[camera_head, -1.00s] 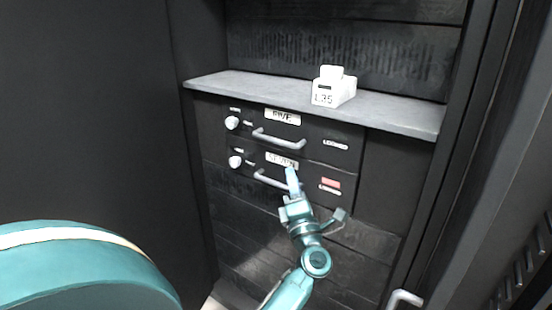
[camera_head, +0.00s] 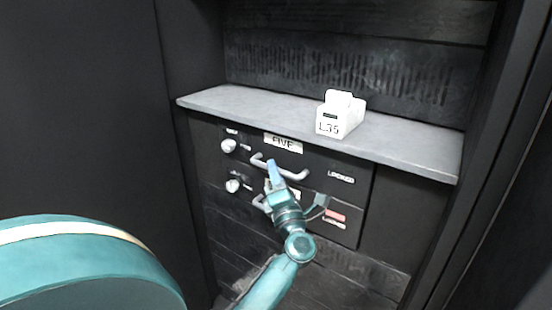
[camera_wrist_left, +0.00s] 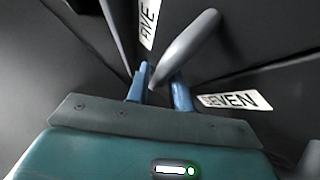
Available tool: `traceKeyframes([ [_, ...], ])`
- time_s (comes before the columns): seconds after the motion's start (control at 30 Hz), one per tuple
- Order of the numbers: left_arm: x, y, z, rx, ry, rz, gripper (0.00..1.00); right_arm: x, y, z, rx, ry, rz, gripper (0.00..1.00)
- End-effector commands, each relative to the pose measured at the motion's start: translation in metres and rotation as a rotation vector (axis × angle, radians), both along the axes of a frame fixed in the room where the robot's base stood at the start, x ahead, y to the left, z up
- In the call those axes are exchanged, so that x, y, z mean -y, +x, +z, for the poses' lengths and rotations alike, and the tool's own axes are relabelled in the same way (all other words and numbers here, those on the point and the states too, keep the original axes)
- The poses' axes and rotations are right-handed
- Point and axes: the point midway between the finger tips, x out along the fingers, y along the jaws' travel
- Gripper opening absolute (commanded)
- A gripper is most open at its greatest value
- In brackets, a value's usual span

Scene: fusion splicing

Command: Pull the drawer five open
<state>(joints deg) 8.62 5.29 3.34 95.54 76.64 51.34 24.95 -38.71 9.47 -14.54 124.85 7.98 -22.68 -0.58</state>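Drawer five is the upper black drawer, marked by a white FIVE label (camera_head: 283,143); its front looks flush with the cabinet. Its grey bar handle (camera_head: 296,175) runs across below the label. In the left wrist view the handle (camera_wrist_left: 188,45) slants in from the top, its lower end between the fingers. My left gripper (camera_head: 273,174) is at the handle, its blue fingers apart, also seen in the left wrist view (camera_wrist_left: 160,88). I cannot tell whether they touch the bar. My right gripper is not in view.
Drawer seven lies below, its SEVEN label (camera_wrist_left: 236,100) clear in the wrist view; my gripper partly covers its handle (camera_head: 259,203). A round knob (camera_head: 228,146) and a LOCKED marking (camera_head: 341,178) are on drawer five. A white L35 block (camera_head: 341,115) stands on the grey shelf (camera_head: 235,101) above.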

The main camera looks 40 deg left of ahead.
Motion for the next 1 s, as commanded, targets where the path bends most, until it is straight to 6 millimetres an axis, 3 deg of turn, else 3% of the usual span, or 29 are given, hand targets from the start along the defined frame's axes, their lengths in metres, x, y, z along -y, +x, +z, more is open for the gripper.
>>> traceKeyframes([
  [0.47, -0.0043, -0.0021, 0.0052, 0.001, 0.001, 0.0, 0.22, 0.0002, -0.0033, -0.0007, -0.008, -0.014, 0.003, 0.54],
  [0.77, -0.0042, -0.002, 0.0053, 0.001, 0.001, 0.0, 0.0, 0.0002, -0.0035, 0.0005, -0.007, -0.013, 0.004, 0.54],
  [1.0, -0.0042, -0.0019, 0.0055, 0.001, 0.001, 0.0, 0.0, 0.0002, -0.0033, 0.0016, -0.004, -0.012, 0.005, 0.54],
])
